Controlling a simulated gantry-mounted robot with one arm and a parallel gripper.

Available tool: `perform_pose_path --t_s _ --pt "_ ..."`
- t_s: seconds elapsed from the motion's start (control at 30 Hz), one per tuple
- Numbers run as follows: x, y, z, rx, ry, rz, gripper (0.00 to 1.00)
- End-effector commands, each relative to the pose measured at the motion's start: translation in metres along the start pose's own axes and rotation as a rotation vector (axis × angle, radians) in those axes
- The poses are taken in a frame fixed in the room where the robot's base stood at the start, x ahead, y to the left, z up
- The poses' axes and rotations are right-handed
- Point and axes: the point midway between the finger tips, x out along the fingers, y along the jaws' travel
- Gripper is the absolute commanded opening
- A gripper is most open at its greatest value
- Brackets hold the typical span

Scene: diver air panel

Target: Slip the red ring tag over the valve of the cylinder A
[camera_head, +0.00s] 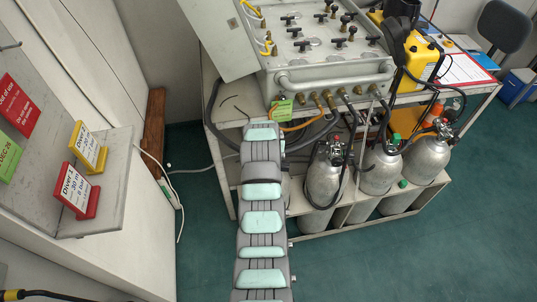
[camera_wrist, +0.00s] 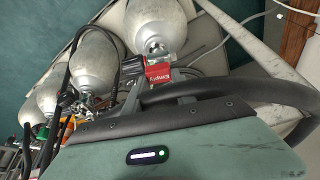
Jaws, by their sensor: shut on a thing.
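A red tag (camera_wrist: 158,72) with upside-down white lettering, apparently "Empty", shows in the wrist view. My gripper (camera_wrist: 152,78) is shut on it, with the fingers partly hidden behind the wrist housing. The tag is in front of the neck end of the nearest grey cylinder (camera_wrist: 168,18). I cannot tell whether its ring is around that valve or only beside it. In the head view my arm covers the gripper, the tag and apparently this cylinder. No letter A is readable on any cylinder.
More cylinders, one clear in the head view (camera_head: 322,184), stand in the rack right of my arm with hoses at their valves. The air panel (camera_head: 325,62) is above. A shelf (camera_head: 112,190) with tags is at left. Green floor is open at lower right.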

Motion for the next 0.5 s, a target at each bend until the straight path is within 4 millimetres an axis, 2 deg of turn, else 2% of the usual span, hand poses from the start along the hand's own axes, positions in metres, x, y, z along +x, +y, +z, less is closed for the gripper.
perform_pose_path --t_s 0.2,0.5 --pt "0.016 0.0 0.007 0.0 0.001 -0.001 0.0" --pt "0.012 0.0 0.006 0.001 0.0 0.0 0.0"
